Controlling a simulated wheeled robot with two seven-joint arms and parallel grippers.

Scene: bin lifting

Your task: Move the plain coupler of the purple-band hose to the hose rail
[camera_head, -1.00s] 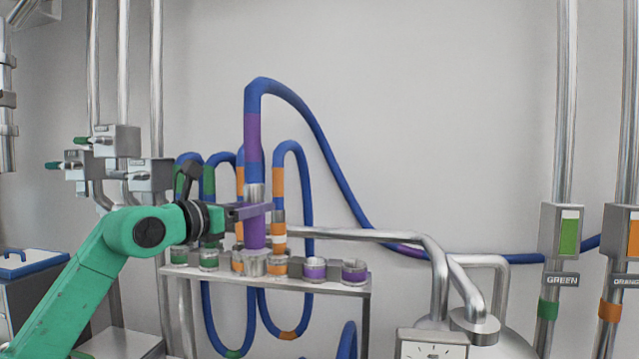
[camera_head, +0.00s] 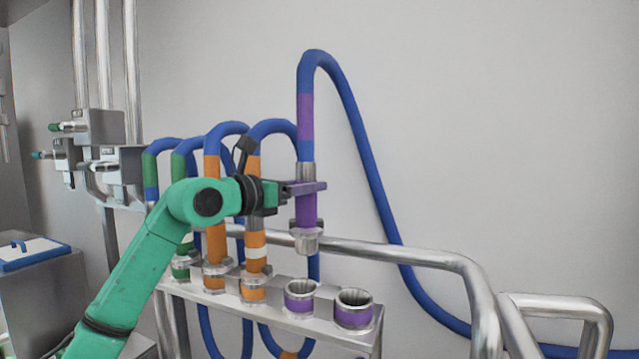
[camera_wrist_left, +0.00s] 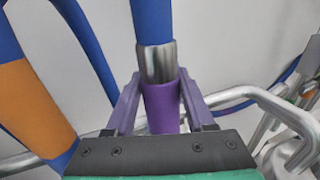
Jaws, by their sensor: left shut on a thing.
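The plain coupler (camera_head: 306,210) of the purple-band hose (camera_head: 306,117) is purple with steel ends and no white band. My left gripper (camera_head: 306,188) is shut on it and holds it upright, with its lower steel end above the rail. In the left wrist view the purple fingers stand on both sides of the coupler (camera_wrist_left: 161,105). The hose rail (camera_head: 330,332) is a steel shelf with cups. Two purple-banded cups, one left (camera_head: 299,297) and one right (camera_head: 353,308), stand empty at its right end. The coupler hangs above the left one, apart from it. My right gripper is not in view.
Orange-banded hoses (camera_head: 253,258) and green-banded hoses (camera_head: 181,258) stand in the rail's other cups, left of the held coupler. A steel pipe (camera_head: 420,255) runs behind the rail and bends down at the right. Valve boxes (camera_head: 100,128) are on the left wall.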

